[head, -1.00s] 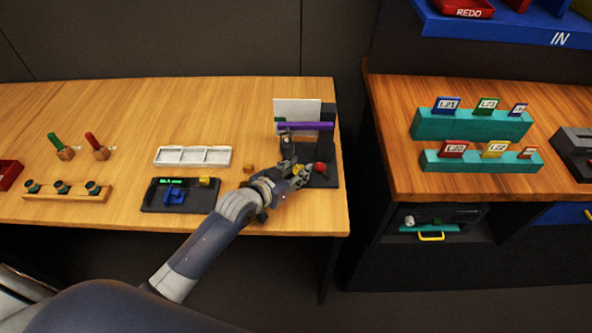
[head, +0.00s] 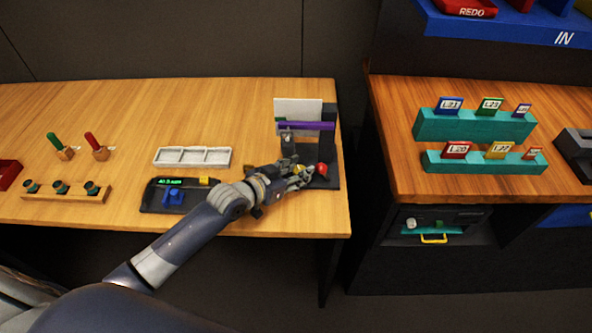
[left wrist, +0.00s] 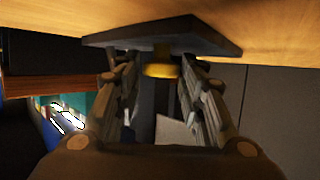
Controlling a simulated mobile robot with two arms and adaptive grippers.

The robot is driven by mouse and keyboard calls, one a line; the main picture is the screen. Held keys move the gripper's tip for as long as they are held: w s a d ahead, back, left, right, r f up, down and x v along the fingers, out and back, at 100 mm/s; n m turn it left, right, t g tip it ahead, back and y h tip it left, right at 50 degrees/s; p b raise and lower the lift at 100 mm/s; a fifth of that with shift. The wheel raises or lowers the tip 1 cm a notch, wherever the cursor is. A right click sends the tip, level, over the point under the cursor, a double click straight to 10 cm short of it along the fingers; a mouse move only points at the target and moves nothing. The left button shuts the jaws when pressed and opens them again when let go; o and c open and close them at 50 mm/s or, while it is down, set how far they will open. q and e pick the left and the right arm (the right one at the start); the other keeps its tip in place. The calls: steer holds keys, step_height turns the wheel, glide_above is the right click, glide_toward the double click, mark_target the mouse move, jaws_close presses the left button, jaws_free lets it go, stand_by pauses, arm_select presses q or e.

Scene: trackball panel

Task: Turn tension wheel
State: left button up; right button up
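The trackball device stands at the right end of the left table: a dark base (head: 331,182) with an upright post, a purple bar (head: 306,126) and a white panel (head: 292,106). A red knob (head: 322,169) sits on the base just right of my left gripper (head: 302,174). In the left wrist view, a yellow wheel-like part (left wrist: 162,70) sits under the dark plate (left wrist: 165,35), between the spread fingers of my left gripper (left wrist: 155,75). Gaps show on both sides, so the gripper is open around it. My right gripper is not in view.
A black readout box with a blue part (head: 172,196) lies left of my forearm. A white divided tray (head: 192,157) is behind it. Further left are two handled tools and a wooden rack (head: 62,191). Another table with teal card holders (head: 472,125) stands right, across a gap.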

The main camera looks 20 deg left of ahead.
arm_select(q)
steer(key=shift+s+a, duration=0.25)
steer(key=shift+s, duration=0.15)
steer(key=v, duration=1.1)
steer(key=shift+r, duration=0.3)
